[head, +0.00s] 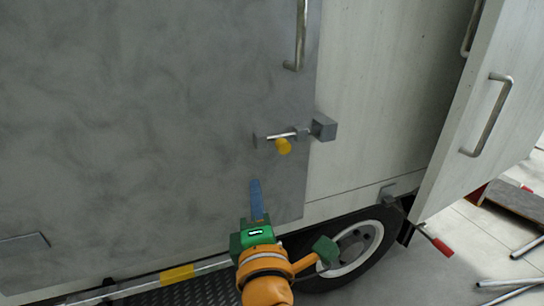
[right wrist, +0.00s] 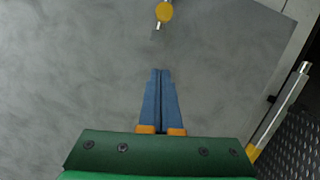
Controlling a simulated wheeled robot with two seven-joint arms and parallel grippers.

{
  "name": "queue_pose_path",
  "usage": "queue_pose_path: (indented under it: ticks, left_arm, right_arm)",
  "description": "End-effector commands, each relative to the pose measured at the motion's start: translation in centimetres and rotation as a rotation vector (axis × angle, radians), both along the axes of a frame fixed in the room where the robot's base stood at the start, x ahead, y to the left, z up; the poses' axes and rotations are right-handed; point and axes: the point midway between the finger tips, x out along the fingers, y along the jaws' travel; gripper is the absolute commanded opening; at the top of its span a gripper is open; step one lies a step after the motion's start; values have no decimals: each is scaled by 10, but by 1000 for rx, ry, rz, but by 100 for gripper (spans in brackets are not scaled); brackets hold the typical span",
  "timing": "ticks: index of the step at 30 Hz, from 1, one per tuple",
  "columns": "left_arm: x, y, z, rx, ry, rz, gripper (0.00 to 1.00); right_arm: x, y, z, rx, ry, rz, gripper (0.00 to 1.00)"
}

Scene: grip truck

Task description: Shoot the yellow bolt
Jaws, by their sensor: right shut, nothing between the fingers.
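The yellow bolt knob (head: 283,146) sits on a metal slide bolt (head: 278,135) on the grey door panel. The bolt's right end reaches a grey block (head: 324,129) at the door's right edge. In the right wrist view the yellow knob (right wrist: 165,11) is at the top, with a bit of the rod beside it. My right gripper (head: 256,184) is below and left of the knob, apart from it. Its blue fingers (right wrist: 160,72) are together and empty, pointing up towards the door. My left gripper is not in view.
An open pale door (head: 478,125) with a handle stands at the right. A vertical handle (head: 300,35) is above the bolt. A wheel (head: 355,245) and a step rail with a yellow band (head: 177,273) lie below. Metal bars (head: 510,290) lie on the floor at right.

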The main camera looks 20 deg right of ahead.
Motion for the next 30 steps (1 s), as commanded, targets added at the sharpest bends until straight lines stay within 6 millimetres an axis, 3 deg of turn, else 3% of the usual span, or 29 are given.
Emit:
queue_pose_path:
  ticks: [13, 21, 30]
  left_arm:
    - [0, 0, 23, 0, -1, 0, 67]
    - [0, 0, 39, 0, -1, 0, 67]
    - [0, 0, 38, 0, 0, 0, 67]
  right_arm:
    - [91, -21, 7, -1, 4, -4, 0]
    - [92, -56, 13, 0, 3, -3, 0]
    - [91, -59, 12, 1, 2, 0, 0]
